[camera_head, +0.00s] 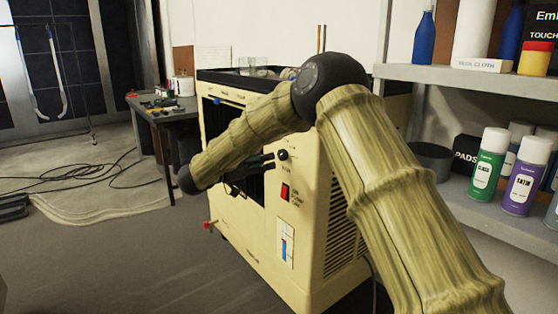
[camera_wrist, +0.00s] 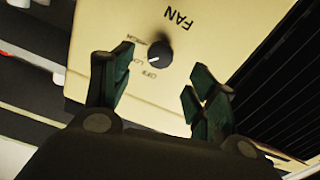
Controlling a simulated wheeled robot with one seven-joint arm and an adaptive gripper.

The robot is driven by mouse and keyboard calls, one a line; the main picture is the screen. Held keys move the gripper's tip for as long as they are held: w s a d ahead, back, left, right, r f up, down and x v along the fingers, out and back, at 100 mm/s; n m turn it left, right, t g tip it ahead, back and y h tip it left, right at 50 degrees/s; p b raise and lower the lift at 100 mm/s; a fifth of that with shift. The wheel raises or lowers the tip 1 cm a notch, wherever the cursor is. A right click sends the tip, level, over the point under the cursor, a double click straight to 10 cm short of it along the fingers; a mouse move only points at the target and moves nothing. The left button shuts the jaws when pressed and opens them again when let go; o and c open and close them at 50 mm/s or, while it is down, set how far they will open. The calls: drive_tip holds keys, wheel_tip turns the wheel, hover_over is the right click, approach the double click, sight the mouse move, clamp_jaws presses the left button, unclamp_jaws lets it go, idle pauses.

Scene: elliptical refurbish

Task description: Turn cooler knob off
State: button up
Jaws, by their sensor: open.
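The cooler (camera_head: 315,225) is a cream, box-shaped machine in the middle of the head view. Its black round knob (camera_head: 282,155) sits on the side panel above a red switch. In the wrist view the knob (camera_wrist: 160,53) is under the word FAN, with small HIGH, LOW and OFF marks around it. A pale pointer mark shows on the knob's lower left, toward LOW or OFF; I cannot tell which. My gripper (camera_head: 267,161) is open beside the knob. In the wrist view its dark green fingers (camera_wrist: 155,86) are apart, with the knob beyond and between them; no contact shows.
A red switch (camera_head: 285,191) is below the knob. A red-tipped part (camera_head: 208,225) sticks out at the cooler's lower left. Shelves (camera_head: 460,77) with bottles and spray cans stand at right. A small table (camera_head: 165,112) stands behind left. Cables (camera_head: 85,172) lie on the floor.

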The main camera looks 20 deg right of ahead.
sight(280, 155)
drive_tip(key=shift+b+x, duration=0.75)
drive_tip(key=shift+x, duration=2.75)
drive_tip(key=shift+f, duration=0.1)
drive_tip(key=c, duration=1)
